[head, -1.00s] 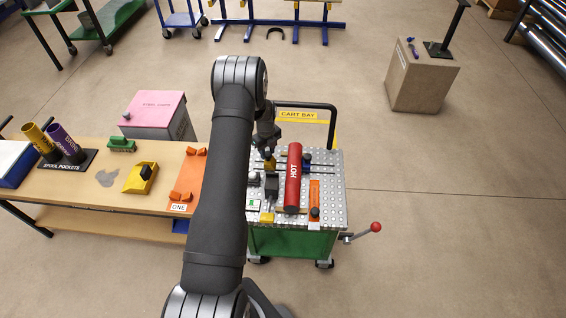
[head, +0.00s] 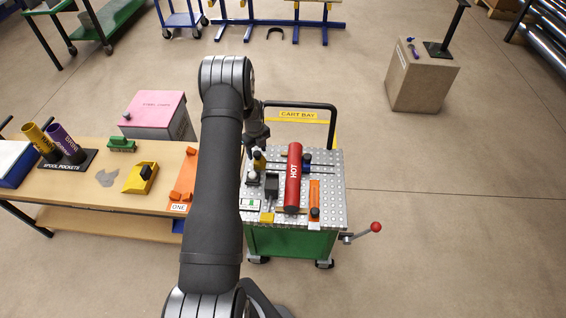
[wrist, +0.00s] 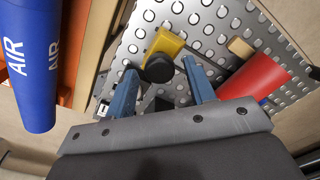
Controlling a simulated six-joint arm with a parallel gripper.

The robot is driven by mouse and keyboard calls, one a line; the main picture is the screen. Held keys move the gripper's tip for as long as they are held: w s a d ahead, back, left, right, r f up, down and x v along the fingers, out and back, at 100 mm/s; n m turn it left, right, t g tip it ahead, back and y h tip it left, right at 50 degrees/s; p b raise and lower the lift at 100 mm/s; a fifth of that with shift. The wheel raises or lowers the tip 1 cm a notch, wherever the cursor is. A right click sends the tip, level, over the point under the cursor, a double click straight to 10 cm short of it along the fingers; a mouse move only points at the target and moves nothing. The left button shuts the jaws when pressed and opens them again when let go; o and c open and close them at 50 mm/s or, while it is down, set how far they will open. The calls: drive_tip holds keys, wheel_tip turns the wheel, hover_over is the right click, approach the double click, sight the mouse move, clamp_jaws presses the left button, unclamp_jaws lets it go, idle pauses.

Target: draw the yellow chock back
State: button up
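The yellow chock (head: 259,161), with a black knob on top, sits on the studded cart top at its back left, left of the red HOT pipe (head: 293,178). In the wrist view the chock (wrist: 166,42) shows with its black knob (wrist: 159,68) beyond and between my fingertips. My gripper (wrist: 159,72) is open, its two blue fingers apart with a gap on each side of the knob. The red pipe (wrist: 255,76) is to the right there. In the head view my arm partly hides the gripper's end.
A blue AIR pipe (wrist: 34,60) is close on the left in the wrist view. On the cart top (head: 334,190) are a yellow block (head: 267,217), a dark block (head: 271,186) and an orange piece (head: 314,195). The cart's push handle (head: 333,120) rises behind.

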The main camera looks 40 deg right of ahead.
sight(257, 153)
drive_tip(key=shift+r, duration=0.1)
drive_tip(key=shift+r, duration=3.4)
wheel_tip(257, 153, down, 7)
drive_tip(key=shift+r, duration=0.1)
drive_tip(key=shift+s+d, duration=0.25)
